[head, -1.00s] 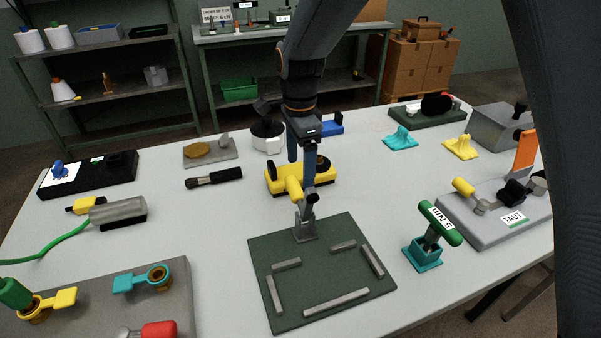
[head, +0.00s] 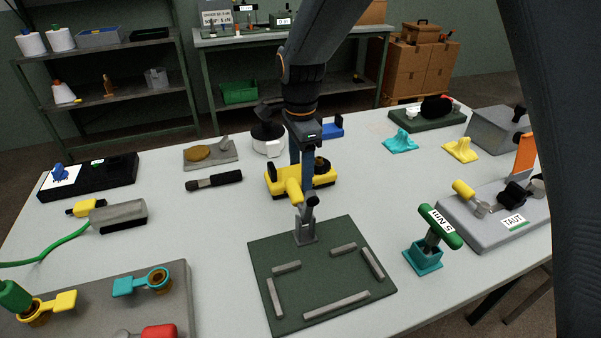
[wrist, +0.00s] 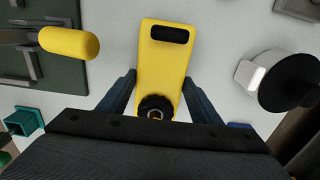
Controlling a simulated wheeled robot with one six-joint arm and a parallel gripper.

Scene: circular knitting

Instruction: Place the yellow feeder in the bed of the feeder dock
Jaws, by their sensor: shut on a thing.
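The yellow feeder (head: 272,180), with a black slot and a black round knob, is behind the feeder dock in the head view. In the wrist view the feeder (wrist: 160,65) lies between my gripper's blue fingers (wrist: 160,100), which are shut on its knob end. In the head view my gripper (head: 302,177) reaches down to it from above. I cannot tell whether the feeder touches the table. The feeder dock (head: 325,272) is a dark green plate with grey rails framing its empty bed. A grey clamp (head: 305,230) with a yellow handle (head: 293,190) stands at its back edge and partly hides the feeder.
A teal socket with a green T-handle (head: 440,222) stands right of the dock. A grey TAUT fixture (head: 490,225) is farther right. A white part with a black top (head: 267,140) and a brush (head: 214,180) are near the feeder.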

